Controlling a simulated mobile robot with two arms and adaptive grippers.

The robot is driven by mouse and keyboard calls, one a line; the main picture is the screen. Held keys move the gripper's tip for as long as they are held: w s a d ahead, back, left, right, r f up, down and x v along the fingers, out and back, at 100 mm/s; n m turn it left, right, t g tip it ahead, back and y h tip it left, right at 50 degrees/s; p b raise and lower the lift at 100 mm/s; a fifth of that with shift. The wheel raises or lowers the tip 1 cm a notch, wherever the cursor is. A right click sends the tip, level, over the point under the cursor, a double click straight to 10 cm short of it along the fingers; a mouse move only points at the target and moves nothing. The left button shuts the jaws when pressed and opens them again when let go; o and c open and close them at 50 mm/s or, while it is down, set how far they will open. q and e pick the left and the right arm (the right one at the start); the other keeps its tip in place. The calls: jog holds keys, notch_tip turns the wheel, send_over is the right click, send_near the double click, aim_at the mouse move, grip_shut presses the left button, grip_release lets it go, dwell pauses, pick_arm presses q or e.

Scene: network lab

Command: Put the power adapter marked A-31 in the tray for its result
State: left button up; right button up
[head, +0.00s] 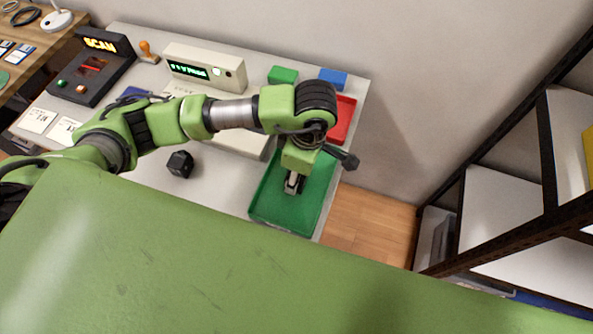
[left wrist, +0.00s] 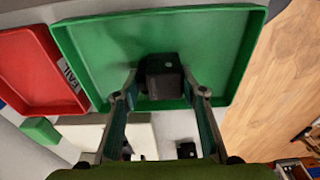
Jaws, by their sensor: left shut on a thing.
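My left gripper (head: 292,186) is over the green tray (head: 318,205) and points down into it. In the left wrist view its two fingers (left wrist: 163,92) are shut on a black boxy power adapter (left wrist: 164,78). The green tray (left wrist: 90,50) lies behind the adapter there; I cannot tell whether the adapter touches its floor. No A-31 mark can be read. The red tray (head: 346,118) is beyond the green one, and its label in the left wrist view (left wrist: 28,75) reads FAIL. Another dark adapter (head: 180,163) lies on the table. My right gripper is out of view.
A scanner unit marked SCAN (head: 92,68) and a pale tester with a lit green display (head: 205,68) stand at the back. A green block (head: 283,75) and a blue block (head: 333,79) are near the wall. A shelf rack (head: 505,205) stands at right.

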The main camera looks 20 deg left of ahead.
pick_arm(q)
jog(key=shift+f, duration=0.15)
jog(key=o, duration=1.3)
jog(key=shift+r, duration=0.4)
jog(key=r, duration=0.3)
jog(key=d+r+b, duration=0.1)
jog(key=r, duration=0.7)
jog(key=shift+d+r, duration=0.25)
jog(key=shift+s, duration=0.15)
